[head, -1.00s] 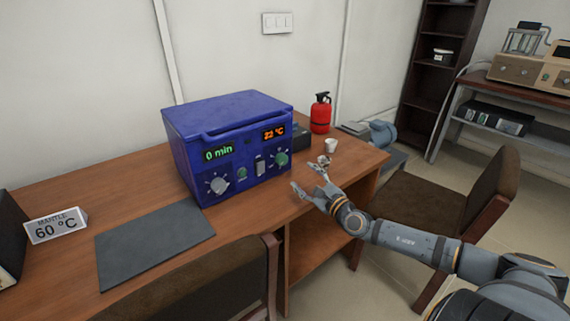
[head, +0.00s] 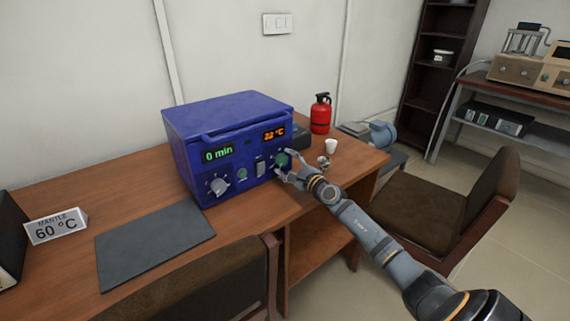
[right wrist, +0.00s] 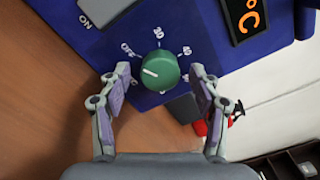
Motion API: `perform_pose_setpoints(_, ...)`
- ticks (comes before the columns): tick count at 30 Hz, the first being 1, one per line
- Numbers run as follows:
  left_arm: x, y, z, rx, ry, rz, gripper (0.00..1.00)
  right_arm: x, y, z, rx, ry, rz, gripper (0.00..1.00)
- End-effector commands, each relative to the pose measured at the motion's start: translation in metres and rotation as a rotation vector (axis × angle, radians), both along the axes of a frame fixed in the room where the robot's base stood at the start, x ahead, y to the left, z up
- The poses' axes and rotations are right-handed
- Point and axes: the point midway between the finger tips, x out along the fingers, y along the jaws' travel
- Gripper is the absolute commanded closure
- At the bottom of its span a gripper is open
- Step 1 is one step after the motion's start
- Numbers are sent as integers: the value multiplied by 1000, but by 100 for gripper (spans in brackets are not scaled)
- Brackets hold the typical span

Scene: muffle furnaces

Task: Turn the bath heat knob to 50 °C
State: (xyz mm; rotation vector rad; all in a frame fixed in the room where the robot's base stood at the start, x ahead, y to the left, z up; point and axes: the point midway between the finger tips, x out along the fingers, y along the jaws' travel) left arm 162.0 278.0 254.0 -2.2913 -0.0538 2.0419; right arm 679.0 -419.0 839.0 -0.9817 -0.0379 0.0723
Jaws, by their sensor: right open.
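The blue bath (head: 230,150) stands on the wooden desk. Its displays read "0 min" and "22 °C". The green heat knob (right wrist: 159,71) is at the right end of its front panel and also shows in the head view (head: 281,158). Its white pointer points left in the right wrist view, close to the OFF mark. Scale marks 30 and 40 are legible; others are harder to read. My right gripper (head: 283,163) is open at the knob, with a finger on either side in the right wrist view and visible gaps between. My left gripper is not in view.
A grey knob (head: 219,186) sits at the panel's left. A white cup (head: 330,146), a small metal item (head: 323,161) and a red extinguisher (head: 320,114) stand right of the bath. A grey mat (head: 153,245) and a "MANTLE 60 °C" sign (head: 56,226) lie left. Chairs stand in front.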

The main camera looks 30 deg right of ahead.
Motion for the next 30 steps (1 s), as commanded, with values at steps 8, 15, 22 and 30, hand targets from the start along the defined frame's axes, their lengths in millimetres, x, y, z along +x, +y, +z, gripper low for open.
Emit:
perform_pose_setpoints(8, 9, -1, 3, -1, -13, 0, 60, 7, 1, 0, 0, 1, 1, 37)
perform_pose_setpoints(15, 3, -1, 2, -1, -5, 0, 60, 6, 1, 0, 0, 0, 0, 57)
perform_pose_setpoints(22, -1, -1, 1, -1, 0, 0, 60, 6, 1, 0, 0, 1, 1, 88)
perform_pose_setpoints(30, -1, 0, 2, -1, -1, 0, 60, 6, 1, 0, 24, 3, 1, 91)
